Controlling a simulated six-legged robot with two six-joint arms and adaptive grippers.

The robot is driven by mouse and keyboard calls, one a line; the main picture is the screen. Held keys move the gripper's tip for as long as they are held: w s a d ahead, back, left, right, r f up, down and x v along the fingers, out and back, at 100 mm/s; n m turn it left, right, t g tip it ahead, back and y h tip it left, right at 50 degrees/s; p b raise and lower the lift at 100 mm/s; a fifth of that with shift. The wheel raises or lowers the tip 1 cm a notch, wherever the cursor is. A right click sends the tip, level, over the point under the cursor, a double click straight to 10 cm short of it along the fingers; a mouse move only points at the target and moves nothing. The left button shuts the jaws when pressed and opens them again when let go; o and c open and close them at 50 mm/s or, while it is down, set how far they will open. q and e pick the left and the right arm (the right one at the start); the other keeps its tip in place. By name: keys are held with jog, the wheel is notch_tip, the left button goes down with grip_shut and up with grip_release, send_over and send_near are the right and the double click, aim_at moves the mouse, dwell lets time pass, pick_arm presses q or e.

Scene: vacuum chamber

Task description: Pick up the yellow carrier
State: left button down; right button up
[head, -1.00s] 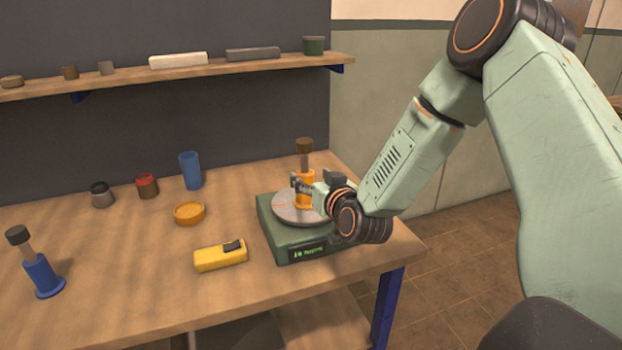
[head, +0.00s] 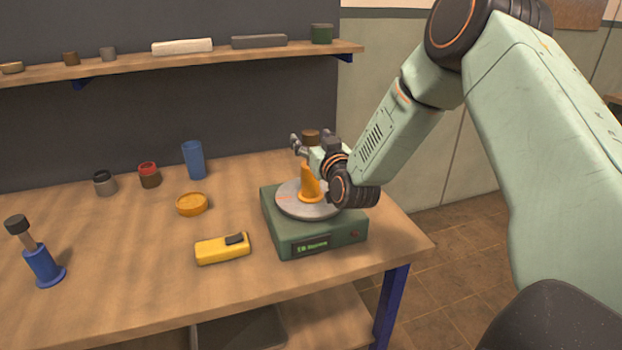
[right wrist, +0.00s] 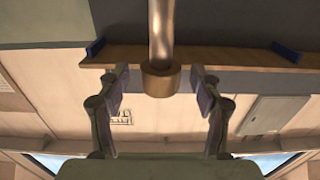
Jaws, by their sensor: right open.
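The yellow carrier (head: 311,184) shows as an orange-yellow body with a round foot, standing upright on the grey disc of a green device (head: 283,232). Its dark brown knob (head: 311,136) sticks up behind my right gripper (head: 312,148), which hides the rod. My right gripper is open at the height of the upper rod and knob. In the right wrist view the metal rod (right wrist: 161,30) and its brownish knob (right wrist: 160,81) lie between the two spread fingers, with gaps on both sides. My left gripper is out of view.
A blue carrier (head: 43,266) stands at the left of the table (head: 130,295). A yellow box-like tool (head: 220,250), a round orange dish (head: 192,204), a blue cup (head: 194,160) and two small jars are nearby. A shelf (head: 210,59) runs along the wall.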

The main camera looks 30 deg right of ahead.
jog(key=shift+w+d+r, duration=0.1)
jog(key=shift+w+d, duration=0.15)
jog(key=shift+w, duration=0.15)
jog(key=shift+w+a+f, duration=0.2)
jog(key=shift+w+a, duration=0.1)
jog(key=shift+w, duration=0.25)
jog(key=shift+s+d+r, duration=0.15)
jog(key=shift+s+d, duration=0.15)
jog(key=shift+s, duration=0.1)
jog(key=c, duration=0.5)
jog(key=shift+c, duration=0.6)
jog(key=shift+w+a, duration=0.25)
jog(key=c, duration=0.5)
jog(key=shift+s+d, duration=0.15)
grip_shut()
